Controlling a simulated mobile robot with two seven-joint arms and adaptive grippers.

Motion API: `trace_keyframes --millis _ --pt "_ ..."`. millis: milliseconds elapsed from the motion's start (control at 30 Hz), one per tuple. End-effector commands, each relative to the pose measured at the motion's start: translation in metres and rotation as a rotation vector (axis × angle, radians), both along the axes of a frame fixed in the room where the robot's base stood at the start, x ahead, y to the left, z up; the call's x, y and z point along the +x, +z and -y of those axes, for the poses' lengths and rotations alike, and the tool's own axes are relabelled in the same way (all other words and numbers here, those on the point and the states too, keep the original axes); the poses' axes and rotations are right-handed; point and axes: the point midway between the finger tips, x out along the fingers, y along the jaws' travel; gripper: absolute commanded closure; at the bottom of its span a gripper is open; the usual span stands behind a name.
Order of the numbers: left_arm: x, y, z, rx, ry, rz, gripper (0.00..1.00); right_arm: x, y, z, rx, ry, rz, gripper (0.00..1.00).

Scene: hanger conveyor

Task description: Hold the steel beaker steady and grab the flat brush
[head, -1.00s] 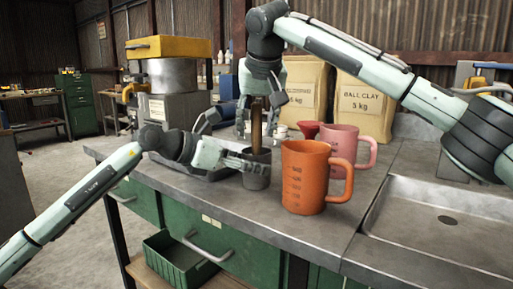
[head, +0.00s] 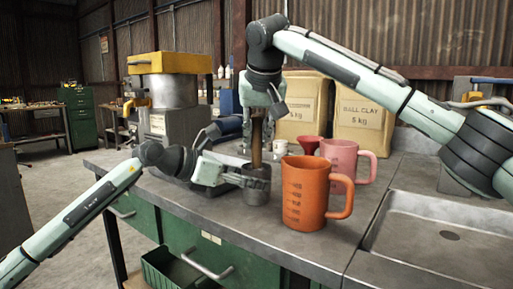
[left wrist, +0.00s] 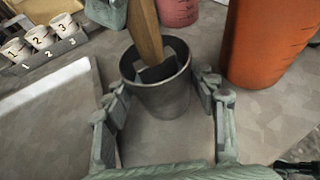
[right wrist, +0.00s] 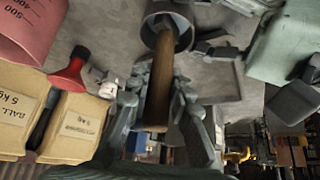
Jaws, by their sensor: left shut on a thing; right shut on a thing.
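The steel beaker (head: 258,186) stands upright on the metal bench, and it also shows in the left wrist view (left wrist: 160,98). My left gripper (head: 246,178) is shut on it from the left, with fingers on both sides of its wall (left wrist: 165,125). The flat brush (head: 257,140) stands in the beaker, its brown wooden handle rising out of the mouth; it also shows in the right wrist view (right wrist: 160,80). My right gripper (head: 262,112) is above the beaker, shut on the brush handle. The brush's lower end is hidden inside the beaker.
An orange measuring jug (head: 305,192) stands close right of the beaker, with a pink jug (head: 341,160) and red funnel (head: 308,145) behind. Clay bags (head: 362,122) stand at the back. A rack of numbered cups (left wrist: 45,45) is nearby. A sink (head: 440,235) is at right.

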Motion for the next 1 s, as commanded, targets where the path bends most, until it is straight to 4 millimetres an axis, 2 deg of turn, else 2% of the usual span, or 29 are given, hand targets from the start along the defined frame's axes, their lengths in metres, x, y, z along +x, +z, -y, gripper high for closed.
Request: trace_keyframes --millis 200,400,600,833,867,1000 --pt "0.000 -0.001 0.000 0.000 0.000 -0.001 0.81 0.000 0.044 -0.001 0.005 -0.001 0.002 1.00" --pt "0.000 -0.001 0.000 0.000 0.000 -0.001 0.81 0.000 0.078 -0.001 0.002 -0.001 0.002 1.00" --pt "0.000 -0.001 0.000 0.000 0.000 -0.001 0.81 0.000 0.092 0.000 0.001 0.001 0.001 1.00" --pt "0.000 -0.001 0.000 0.000 0.000 -0.001 0.81 0.000 0.093 0.000 0.000 0.000 0.001 1.00" --pt "0.000 -0.001 0.000 0.000 0.000 -0.001 0.40 0.000 0.093 0.000 0.000 0.000 0.001 1.00" --pt "0.000 -0.001 0.000 0.000 0.000 -0.001 0.22 0.000 0.093 0.000 0.000 0.000 0.001 1.00"
